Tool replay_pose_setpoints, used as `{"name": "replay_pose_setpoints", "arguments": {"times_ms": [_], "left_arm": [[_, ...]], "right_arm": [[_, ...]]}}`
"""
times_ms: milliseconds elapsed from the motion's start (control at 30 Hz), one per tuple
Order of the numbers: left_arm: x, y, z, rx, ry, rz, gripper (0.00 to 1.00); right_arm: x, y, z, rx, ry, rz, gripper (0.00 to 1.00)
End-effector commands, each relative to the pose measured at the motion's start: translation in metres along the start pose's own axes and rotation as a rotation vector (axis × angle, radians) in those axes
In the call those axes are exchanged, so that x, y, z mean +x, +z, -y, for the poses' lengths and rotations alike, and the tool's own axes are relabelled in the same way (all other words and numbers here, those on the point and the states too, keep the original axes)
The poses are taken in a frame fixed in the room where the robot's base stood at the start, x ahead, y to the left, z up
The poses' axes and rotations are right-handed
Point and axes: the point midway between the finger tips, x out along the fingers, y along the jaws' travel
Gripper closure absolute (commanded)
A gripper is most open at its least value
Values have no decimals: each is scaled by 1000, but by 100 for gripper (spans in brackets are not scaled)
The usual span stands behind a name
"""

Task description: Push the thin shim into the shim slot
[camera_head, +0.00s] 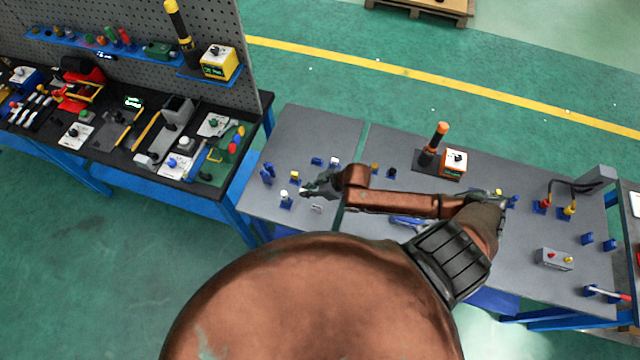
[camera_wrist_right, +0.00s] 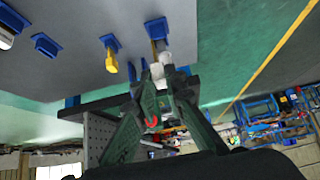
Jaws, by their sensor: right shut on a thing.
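My right gripper (camera_head: 306,191) is over the left grey table in the head view, at the end of my brown arm. In the right wrist view its fingers (camera_wrist_right: 160,74) are closed around a small whitish piece (camera_wrist_right: 157,70). This piece may be the thin shim, but its shape is mostly hidden by the fingers. A blue holder (camera_wrist_right: 155,28) with a pale piece is just beyond the fingertips; I cannot tell whether they touch. I cannot clearly identify the shim slot. A small grey block (camera_head: 316,208) lies below the gripper in the head view. My left gripper is not in view.
Blue holders stand near the gripper, one with a white-topped piece (camera_head: 285,198) and one with a yellow piece (camera_head: 295,177). An orange-topped signal lamp (camera_head: 438,135) stands on the right grey table (camera_head: 500,250). A cluttered black bench (camera_head: 100,155) is at left.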

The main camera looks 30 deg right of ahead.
Motion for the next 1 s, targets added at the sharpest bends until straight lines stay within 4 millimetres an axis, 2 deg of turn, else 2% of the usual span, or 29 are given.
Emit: {"name": "replay_pose_setpoints", "arguments": {"times_ms": [33,133,233,600,867,1000], "left_arm": [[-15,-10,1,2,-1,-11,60],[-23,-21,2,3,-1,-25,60],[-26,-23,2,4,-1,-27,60],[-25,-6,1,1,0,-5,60],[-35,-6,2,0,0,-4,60],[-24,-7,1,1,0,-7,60]], "right_arm": [[-12,10,-3,-6,-2,6,100],[-21,27,-6,-14,-10,0,100],[-24,36,-7,-15,-13,-3,100],[-24,38,-7,-15,-14,-6,100],[-28,40,-7,-16,-10,-5,100],[-16,49,-7,-16,-10,-6,100]]}}
